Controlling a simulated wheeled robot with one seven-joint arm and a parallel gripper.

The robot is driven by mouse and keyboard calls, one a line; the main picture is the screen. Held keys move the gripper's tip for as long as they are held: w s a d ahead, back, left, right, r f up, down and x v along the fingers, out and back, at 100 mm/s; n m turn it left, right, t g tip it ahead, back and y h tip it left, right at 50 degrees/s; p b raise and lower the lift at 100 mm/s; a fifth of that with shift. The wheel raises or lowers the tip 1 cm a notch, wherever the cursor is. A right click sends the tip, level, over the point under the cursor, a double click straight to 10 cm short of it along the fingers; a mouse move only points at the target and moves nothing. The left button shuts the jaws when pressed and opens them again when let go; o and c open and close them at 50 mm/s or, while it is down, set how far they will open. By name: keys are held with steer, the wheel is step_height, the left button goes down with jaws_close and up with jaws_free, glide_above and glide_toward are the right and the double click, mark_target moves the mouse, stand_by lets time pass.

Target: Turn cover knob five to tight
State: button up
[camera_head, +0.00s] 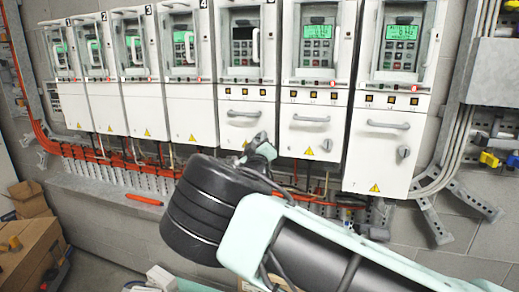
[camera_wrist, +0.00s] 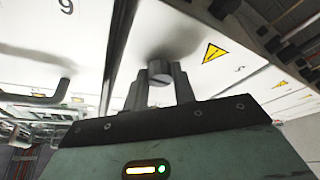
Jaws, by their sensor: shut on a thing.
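Cover five (camera_head: 232,122), the fifth cabinet's white lower cover, has a handle (camera_head: 243,113) and a yellow warning triangle. My gripper (camera_head: 262,140) is at its lower right and hides its knob in the head view. In the wrist view, my gripper (camera_wrist: 160,80) is shut on cover knob five (camera_wrist: 158,70), one grey finger on each side. The knob's round end with a dark slot shows between the fingers. The warning triangle (camera_wrist: 213,53) is to its right. How far the knob is turned cannot be told.
Cover six (camera_head: 308,140) and the rightmost cover (camera_head: 380,150) have handles and grey knobs close to the right. Orange cables (camera_head: 90,152) run below the cabinets along a ledge. Cardboard boxes (camera_head: 30,245) stand at lower left. A grey box (camera_head: 497,72) is on the right wall.

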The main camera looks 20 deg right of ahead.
steer(key=m+h+b, duration=0.1)
steer(key=m+b, duration=0.2)
steer(key=b, duration=0.1)
steer(key=m+h+b, duration=0.2)
steer(key=m+b, duration=0.2)
steer(key=b, duration=0.1)
steer(key=m+g+h+b, duration=0.1)
steer(key=m+h+b, duration=0.1)
steer(key=b, duration=0.3)
steer(key=shift+w+a+f+m, duration=0.15)
steer(key=shift+f+m, duration=0.15)
steer(key=shift+m, duration=0.5)
steer(key=m+g+h+b, duration=0.1)
steer(key=m+b, duration=0.1)
steer(key=m, duration=0.1)
steer(key=m+g+h+b, duration=0.1)
steer(key=m+b, duration=0.1)
steer(key=m, duration=0.1)
steer(key=shift+r+g+h, duration=0.15)
steer(key=shift+g+h, duration=0.15)
steer(key=shift+g, duration=0.1)
steer(key=shift+a+r+m+g+h+b, duration=0.1)
steer(key=shift+m+g+h+b, duration=0.35)
steer(key=shift+m, duration=0.95)
steer(key=shift+a+r+m+g+h+b, duration=0.15)
steer(key=shift+m+g+b, duration=0.55)
steer(key=shift+m, duration=0.7)
steer(key=shift+w, duration=0.1)
steer(key=o, duration=1)
